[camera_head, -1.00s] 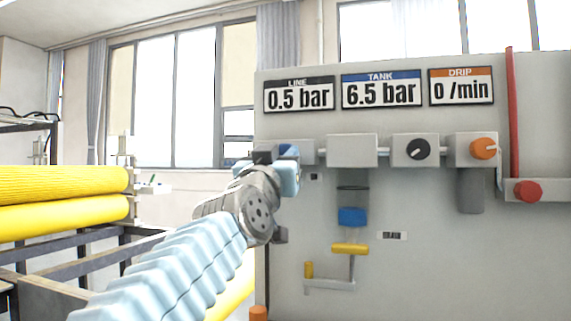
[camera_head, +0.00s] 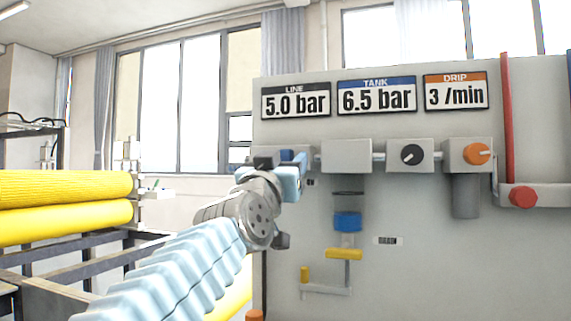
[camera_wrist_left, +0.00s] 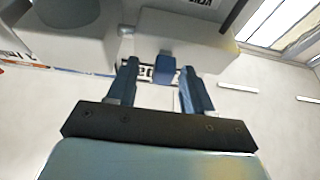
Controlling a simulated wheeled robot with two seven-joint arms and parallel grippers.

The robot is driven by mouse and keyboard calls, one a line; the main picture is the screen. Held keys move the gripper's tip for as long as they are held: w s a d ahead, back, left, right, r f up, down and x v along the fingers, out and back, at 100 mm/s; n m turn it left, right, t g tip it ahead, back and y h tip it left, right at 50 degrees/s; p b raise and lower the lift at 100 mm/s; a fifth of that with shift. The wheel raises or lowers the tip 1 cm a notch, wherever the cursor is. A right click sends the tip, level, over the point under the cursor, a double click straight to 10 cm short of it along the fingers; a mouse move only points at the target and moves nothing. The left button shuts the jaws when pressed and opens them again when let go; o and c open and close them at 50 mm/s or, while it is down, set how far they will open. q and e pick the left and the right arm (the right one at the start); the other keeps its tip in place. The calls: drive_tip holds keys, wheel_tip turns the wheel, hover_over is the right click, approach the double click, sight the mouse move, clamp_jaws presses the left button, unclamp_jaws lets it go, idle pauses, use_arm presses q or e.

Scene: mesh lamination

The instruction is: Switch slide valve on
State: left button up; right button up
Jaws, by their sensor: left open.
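The slide valve is at the left end of the row of grey units on the panel, mostly hidden behind my left gripper (camera_head: 291,164) in the head view. In the left wrist view its blue slider (camera_wrist_left: 166,69) shows between the two blue fingertips of my left gripper (camera_wrist_left: 157,88), beside a pale block (camera_wrist_left: 185,38). The fingers are apart, with gaps visible beside the slider. The LINE display (camera_head: 296,102) reads 5.0 bar, the TANK display (camera_head: 376,97) 6.5 bar and the DRIP display (camera_head: 456,92) 3 /min. My right gripper is not in view.
Right of the valve are a black knob (camera_head: 411,154), an orange knob (camera_head: 477,154) and a red knob (camera_head: 522,196). Below hang a blue-banded bowl (camera_head: 347,221) and a yellow lever (camera_head: 344,254). Yellow rolls (camera_head: 65,188) lie on a rack at left.

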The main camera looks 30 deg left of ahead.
use_arm(q)
drive_tip(key=b+v, duration=0.4)
drive_tip(key=v, duration=0.9)
drive_tip(key=shift+s+d+f+b, duration=0.15)
drive_tip(key=shift+s+f+b, duration=0.1)
drive_tip(key=shift+b, duration=0.1)
